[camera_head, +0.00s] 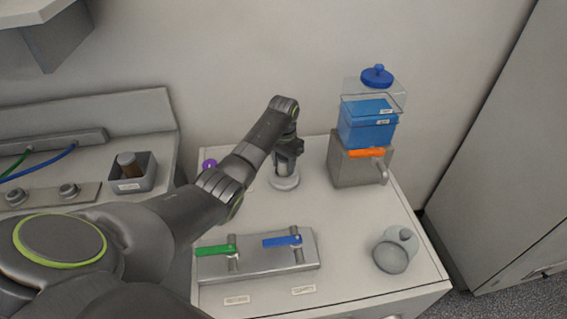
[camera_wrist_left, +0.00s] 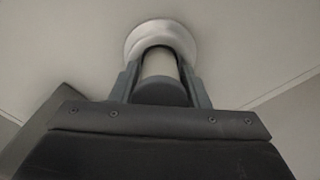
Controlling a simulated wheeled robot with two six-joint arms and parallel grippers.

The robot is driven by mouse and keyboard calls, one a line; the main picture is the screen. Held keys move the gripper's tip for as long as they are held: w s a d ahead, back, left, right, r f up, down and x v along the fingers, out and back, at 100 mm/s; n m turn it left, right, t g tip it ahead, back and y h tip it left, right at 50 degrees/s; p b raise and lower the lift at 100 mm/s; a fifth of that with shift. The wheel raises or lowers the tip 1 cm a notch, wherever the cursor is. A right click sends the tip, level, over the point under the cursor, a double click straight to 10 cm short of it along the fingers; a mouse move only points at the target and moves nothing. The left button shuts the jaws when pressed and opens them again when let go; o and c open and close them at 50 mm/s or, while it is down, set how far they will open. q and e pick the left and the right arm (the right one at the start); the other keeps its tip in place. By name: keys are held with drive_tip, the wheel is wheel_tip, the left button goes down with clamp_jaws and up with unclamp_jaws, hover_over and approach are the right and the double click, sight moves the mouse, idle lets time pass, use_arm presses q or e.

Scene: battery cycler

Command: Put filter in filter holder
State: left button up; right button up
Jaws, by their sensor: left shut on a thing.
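My left gripper (camera_head: 286,168) points down over the white counter and is shut on a pale cylinder with a dark end, which looks like the filter (camera_wrist_left: 160,64). In the left wrist view the two fingers of my left gripper (camera_wrist_left: 160,82) clasp its sides. A white round base, perhaps the filter holder (camera_head: 285,183), is directly below the fingers on the counter. The base also shows as a pale ring around the cylinder's far end in the left wrist view (camera_wrist_left: 134,42). I cannot tell whether the cylinder is seated in it. My right gripper is not in view.
A valve panel (camera_head: 256,262) has green and blue levers. A rounded glass-like vessel (camera_head: 389,258) stands at front right. A purple thing (camera_head: 209,163) is left of the gripper.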

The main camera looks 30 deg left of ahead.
use_arm(q)
drive_tip(key=shift+f, duration=0.2)
drive_tip(key=shift+f, duration=0.15)
drive_tip(key=o, duration=1)
wheel_tip(320, 180, up, 12)
drive_tip(key=shift+r, duration=0.2)
drive_tip(key=shift+f, duration=0.1)
